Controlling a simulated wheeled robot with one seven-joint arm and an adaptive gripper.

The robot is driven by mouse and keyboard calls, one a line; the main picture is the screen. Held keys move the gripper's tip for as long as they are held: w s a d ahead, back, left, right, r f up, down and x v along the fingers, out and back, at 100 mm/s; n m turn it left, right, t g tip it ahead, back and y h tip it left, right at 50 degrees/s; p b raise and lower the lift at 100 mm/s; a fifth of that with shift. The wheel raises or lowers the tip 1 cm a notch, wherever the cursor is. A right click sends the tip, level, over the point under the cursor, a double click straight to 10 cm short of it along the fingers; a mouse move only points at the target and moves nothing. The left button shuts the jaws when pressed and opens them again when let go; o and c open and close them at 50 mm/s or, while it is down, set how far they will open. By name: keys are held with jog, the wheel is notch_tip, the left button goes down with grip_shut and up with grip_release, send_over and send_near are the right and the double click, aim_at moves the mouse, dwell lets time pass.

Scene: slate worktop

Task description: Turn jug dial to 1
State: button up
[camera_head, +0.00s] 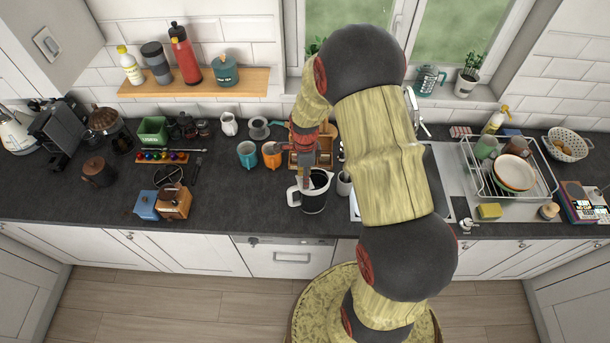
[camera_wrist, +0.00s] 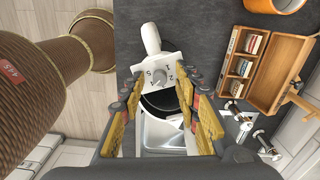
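A blue mug (camera_head: 247,154) and an orange mug (camera_head: 271,155) stand behind the jug to the left. A wooden box (camera_head: 324,150) with compartments is behind it. The sink is at the right, largely behind my arm.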

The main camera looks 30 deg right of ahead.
jog(key=c, duration=0.8)
grip_shut()
